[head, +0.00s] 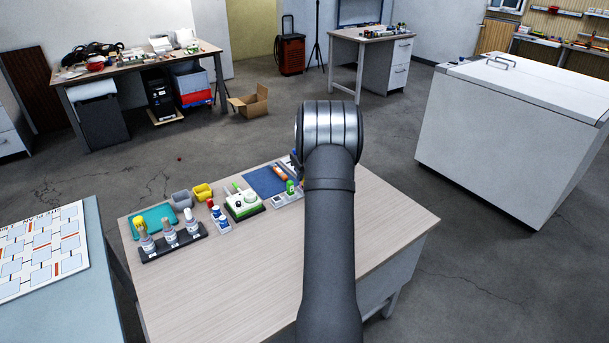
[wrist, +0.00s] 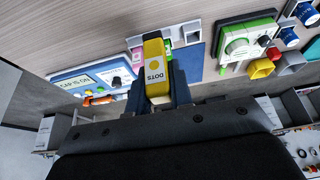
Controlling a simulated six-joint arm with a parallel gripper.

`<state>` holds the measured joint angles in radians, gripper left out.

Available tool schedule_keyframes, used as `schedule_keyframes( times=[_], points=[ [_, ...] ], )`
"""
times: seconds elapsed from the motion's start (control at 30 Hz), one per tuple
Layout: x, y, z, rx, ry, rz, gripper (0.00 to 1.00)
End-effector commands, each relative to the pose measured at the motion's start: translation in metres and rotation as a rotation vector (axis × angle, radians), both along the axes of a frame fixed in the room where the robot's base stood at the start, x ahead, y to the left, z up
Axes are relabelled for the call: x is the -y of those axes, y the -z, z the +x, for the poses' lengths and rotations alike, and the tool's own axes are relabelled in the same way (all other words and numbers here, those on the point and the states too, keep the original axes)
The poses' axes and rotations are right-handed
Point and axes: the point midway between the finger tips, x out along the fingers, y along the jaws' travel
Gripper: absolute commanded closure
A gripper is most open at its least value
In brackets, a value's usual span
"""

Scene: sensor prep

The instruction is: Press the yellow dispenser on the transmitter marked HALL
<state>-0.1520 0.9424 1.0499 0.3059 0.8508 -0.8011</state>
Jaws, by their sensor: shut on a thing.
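A yellow dispenser with a pale label reading DOTS (wrist: 154,65) is between the fingers of my gripper (wrist: 157,88) in the wrist view. The gripper is shut on it, above the wooden table. In the head view my arm hides the gripper and the dispenser. No HALL marking is legible, so I cannot tell which unit is the HALL transmitter.
A green-and-white device (head: 243,203), yellow bin (head: 203,191), grey bin (head: 182,199), teal mat (head: 140,215) and blue mat (head: 263,181) stand nearby. The table's near part is clear.

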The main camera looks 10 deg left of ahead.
Motion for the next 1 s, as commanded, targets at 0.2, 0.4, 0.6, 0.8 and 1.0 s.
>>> schedule_keyframes(
  times=[0.2,0.4,0.6,0.8,1.0],
  points=[
    [-0.057,0.003,0.014,-0.001,-0.012,0.0,0.95],
    [-0.144,0.006,0.024,0.0,-0.014,-0.001,0.95],
    [-0.207,0.008,0.022,0.002,-0.006,0.001,0.95],
    [-0.23,0.01,0.02,0.002,-0.001,0.001,0.95],
    [-0.231,0.018,0.02,0.002,0.0,0.001,0.95]
  ],
)
